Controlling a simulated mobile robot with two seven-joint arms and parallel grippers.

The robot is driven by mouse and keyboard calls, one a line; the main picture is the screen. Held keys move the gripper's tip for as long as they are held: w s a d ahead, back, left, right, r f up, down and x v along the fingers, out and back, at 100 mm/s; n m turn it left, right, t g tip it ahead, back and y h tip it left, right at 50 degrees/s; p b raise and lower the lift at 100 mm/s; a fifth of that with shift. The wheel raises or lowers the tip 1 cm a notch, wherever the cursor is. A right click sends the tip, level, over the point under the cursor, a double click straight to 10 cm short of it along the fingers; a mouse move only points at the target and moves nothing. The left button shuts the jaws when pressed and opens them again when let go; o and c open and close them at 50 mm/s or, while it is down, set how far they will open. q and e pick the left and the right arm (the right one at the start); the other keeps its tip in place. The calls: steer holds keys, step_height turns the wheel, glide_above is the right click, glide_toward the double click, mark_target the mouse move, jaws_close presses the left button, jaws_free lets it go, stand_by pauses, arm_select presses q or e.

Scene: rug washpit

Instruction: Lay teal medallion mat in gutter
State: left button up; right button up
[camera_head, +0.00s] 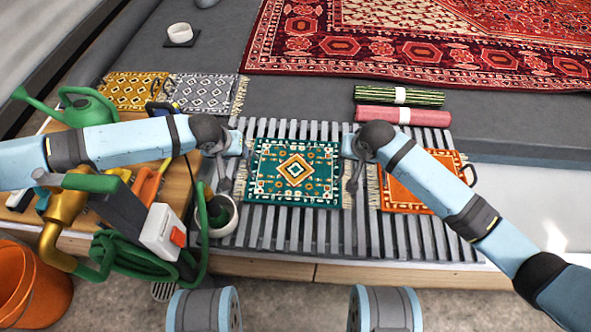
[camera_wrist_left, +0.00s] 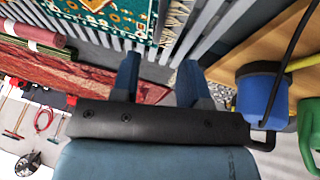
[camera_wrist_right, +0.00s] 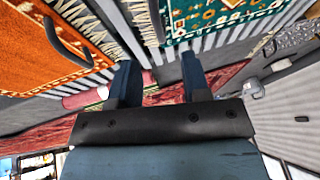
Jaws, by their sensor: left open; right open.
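The teal medallion mat (camera_head: 295,173), with an orange and white medallion and pale fringes at its sides, lies flat on a grey slatted grate (camera_head: 325,235). It also shows at the top of the left wrist view (camera_wrist_left: 112,22) and right wrist view (camera_wrist_right: 222,16). My left gripper (camera_head: 232,166) is open beside the mat's left edge. My right gripper (camera_head: 352,162) is open beside its right edge. Both grippers look empty. I cannot tell from the pictures which part is the gutter.
An orange mat (camera_head: 405,192) lies to the right, partly under my right arm. Rolled pink (camera_head: 400,116) and green (camera_head: 375,95) rugs lie behind. Gold (camera_head: 132,90) and grey (camera_head: 205,92) mats lie back left. A green hose (camera_head: 125,255) and watering can (camera_head: 88,108) crowd the left.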

mark_target(248, 161)
arm_select(q)
steer(key=x, duration=0.9)
steer(key=shift+w+d+f, duration=0.15)
steer(key=shift+d+f, duration=0.05)
steer(key=shift+f, duration=0.15)
arm_select(e)
steer(key=x, duration=1)
steer(key=shift+s, duration=0.1)
arm_select(q)
jaws_close()
arm_select(e)
jaws_close()
